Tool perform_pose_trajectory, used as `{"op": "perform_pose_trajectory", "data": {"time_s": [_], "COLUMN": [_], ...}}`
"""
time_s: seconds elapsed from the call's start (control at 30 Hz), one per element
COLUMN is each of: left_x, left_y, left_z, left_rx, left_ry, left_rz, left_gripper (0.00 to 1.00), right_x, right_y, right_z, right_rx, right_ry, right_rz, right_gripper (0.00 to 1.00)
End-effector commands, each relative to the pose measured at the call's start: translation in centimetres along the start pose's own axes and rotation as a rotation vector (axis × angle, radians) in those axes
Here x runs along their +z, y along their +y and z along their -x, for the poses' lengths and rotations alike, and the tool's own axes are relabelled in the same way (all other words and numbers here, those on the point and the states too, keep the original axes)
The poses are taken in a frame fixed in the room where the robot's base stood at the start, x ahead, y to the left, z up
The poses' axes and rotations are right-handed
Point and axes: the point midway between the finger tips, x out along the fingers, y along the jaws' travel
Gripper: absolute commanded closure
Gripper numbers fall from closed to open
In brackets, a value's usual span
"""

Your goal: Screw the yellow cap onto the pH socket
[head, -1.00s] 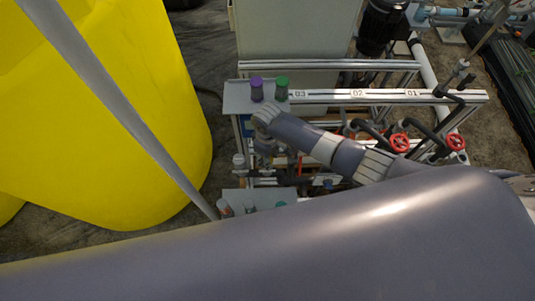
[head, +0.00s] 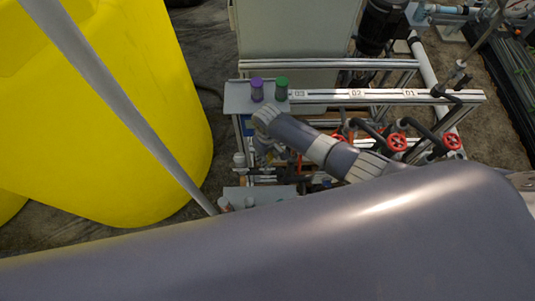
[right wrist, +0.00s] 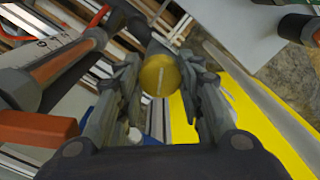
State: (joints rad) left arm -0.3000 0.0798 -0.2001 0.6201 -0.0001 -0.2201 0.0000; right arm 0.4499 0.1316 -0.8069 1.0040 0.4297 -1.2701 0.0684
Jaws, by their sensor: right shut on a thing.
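The yellow cap (right wrist: 160,73), round with a pale line across its top, sits between the fingers of my right gripper (right wrist: 163,80) in the right wrist view. The fingers are shut on it from both sides. In the head view my right gripper (head: 268,150) points down beside the skid frame, below the upper plate, and my own wrist mostly hides it. The cap does not show there. I cannot make out the pH socket in either view, so I cannot tell whether the cap touches it. My left gripper is not in view.
A purple-topped container (head: 257,89) and a green-topped one (head: 281,89) stand on the upper plate (head: 238,99). Small containers (head: 225,204) stand on a lower plate. Red valve handwheels (head: 397,142) are at right, a large yellow tank (head: 120,120) at left.

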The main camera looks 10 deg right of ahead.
Motion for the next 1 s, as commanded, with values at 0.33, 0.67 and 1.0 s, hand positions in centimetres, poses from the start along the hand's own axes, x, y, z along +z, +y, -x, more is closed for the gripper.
{"op": "perform_pose_trajectory", "data": {"time_s": [0.33,0.67,1.0], "left_x": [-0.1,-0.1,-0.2], "left_y": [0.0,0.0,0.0], "left_z": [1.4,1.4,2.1], "left_rx": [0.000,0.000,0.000], "left_ry": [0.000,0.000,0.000], "left_rz": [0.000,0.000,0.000], "left_gripper": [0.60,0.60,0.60], "right_x": [0.0,0.0,0.0], "right_y": [-0.2,-0.1,-0.2], "right_z": [0.2,0.0,0.1], "right_rx": [-0.003,-0.002,-0.003], "right_ry": [-0.001,0.000,0.000], "right_rz": [-0.209,-0.259,-0.379], "right_gripper": [0.94,0.94,0.94]}}
